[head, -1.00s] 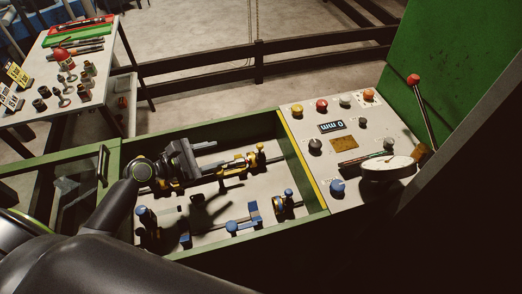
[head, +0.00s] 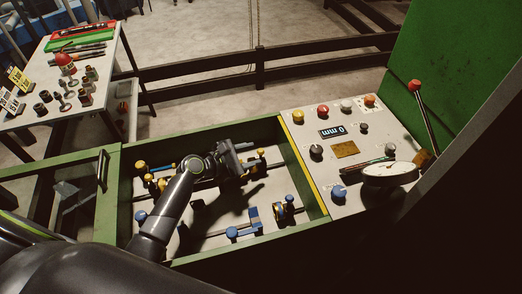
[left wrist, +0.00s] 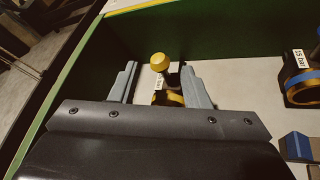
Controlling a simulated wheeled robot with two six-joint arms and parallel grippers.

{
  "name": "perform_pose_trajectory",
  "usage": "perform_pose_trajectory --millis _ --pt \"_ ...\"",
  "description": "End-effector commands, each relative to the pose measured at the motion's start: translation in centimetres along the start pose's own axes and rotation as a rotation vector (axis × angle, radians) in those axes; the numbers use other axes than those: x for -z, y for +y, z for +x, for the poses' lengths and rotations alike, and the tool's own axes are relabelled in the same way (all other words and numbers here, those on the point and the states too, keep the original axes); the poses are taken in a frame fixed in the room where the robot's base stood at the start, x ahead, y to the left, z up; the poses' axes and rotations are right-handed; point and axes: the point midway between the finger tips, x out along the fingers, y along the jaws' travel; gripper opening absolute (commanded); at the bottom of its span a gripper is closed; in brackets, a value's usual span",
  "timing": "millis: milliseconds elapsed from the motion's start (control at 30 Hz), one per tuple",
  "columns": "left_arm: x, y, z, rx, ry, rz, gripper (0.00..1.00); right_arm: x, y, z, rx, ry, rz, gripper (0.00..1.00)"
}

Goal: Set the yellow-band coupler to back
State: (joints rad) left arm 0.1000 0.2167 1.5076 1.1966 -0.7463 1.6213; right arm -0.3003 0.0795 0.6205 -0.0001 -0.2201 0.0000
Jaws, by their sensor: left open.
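The yellow-band coupler (left wrist: 168,98) shows in the left wrist view as a black ring with a yellow band, a yellow knob (left wrist: 159,61) on top and a small white label. In the head view it is at the right end of the back rod (head: 256,163), partly hidden by my gripper. My left gripper (head: 240,155) is open over the tray. In the left wrist view its two grey fingers (left wrist: 162,84) stand on either side of the coupler, with gaps visible on both sides. Whether they reach its depth I cannot tell.
A blue-band coupler (left wrist: 300,78) labelled 15 bar stands to the right, in front of the yellow one in the head view. Green walls (head: 210,130) surround the tray. A control panel (head: 345,180) with knobs and a gauge (head: 389,172) lies to the right.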

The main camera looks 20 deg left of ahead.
Motion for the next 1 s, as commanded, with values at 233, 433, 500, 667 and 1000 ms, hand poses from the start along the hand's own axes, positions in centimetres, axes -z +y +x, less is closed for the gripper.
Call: perform_pose_trajectory --millis 233,433,500,667,1000 --pt "0.0 0.0 3.5 0.001 -0.001 -0.001 0.42 0.0 0.0 0.0 0.0 0.001 0.0 0.36" --pt "0.0 0.0 4.6 0.0 0.0 0.0 0.42 0.0 0.0 0.0 0.0 0.001 0.0 0.36" --pt "0.0 0.0 4.7 0.0 0.0 0.0 0.42 0.0 0.0 0.0 0.0 0.001 0.0 0.36" --pt "0.0 0.0 4.7 0.0 0.0 0.0 0.42 0.0 0.0 0.0 0.0 0.001 0.0 0.36" --pt "0.0 0.0 4.7 0.0 0.0 0.0 0.07 0.0 0.1 0.0 -0.001 0.0 0.0 0.36"
